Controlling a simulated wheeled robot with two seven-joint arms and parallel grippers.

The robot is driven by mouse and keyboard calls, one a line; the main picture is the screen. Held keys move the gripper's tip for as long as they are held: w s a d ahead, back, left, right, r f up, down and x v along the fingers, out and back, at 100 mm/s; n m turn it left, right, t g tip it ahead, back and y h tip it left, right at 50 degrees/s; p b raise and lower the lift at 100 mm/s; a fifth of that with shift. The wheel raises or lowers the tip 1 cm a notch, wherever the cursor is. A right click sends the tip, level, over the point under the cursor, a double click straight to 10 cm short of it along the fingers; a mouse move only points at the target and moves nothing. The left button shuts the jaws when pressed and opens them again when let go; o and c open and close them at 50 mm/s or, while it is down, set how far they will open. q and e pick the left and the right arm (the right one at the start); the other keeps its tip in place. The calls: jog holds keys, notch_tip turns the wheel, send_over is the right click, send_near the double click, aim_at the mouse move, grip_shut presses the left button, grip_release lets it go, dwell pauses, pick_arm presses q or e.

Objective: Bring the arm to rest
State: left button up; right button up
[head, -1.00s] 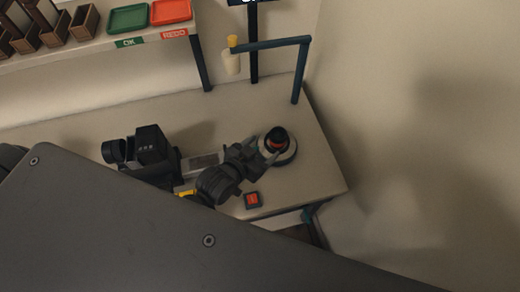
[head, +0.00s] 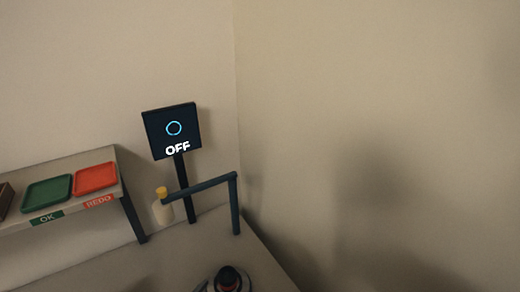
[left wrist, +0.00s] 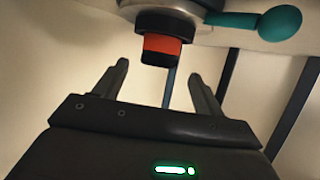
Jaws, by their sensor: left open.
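My left gripper (left wrist: 158,72) shows in the left wrist view with its two fingers apart and nothing between them. Beyond the fingertips is a black lens part with an orange-red band (left wrist: 163,46), at a round pale mount (left wrist: 180,8). The lens part looks apart from both fingers. In the head view only the dark top of the lens part (head: 229,277) and the mount's rim show, at the bottom edge. Neither arm shows in the head view, and my right gripper is in no view.
A teal ball-ended lever (left wrist: 280,22) sticks out beside the mount. A screen reading OFF (head: 172,130) stands behind the bench, near a dark blue bracket (head: 205,187) and a pale bottle (head: 162,208). A shelf holds green (head: 46,193) and red (head: 95,179) trays.

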aim_at(229, 274)
pick_arm(q)
jog(key=x, duration=0.8)
jog(key=shift+w+d+f+p, duration=0.1)
jog(key=shift+w+f+p, duration=0.15)
jog(key=shift+p, duration=0.15)
jog(key=shift+w+f, duration=0.15)
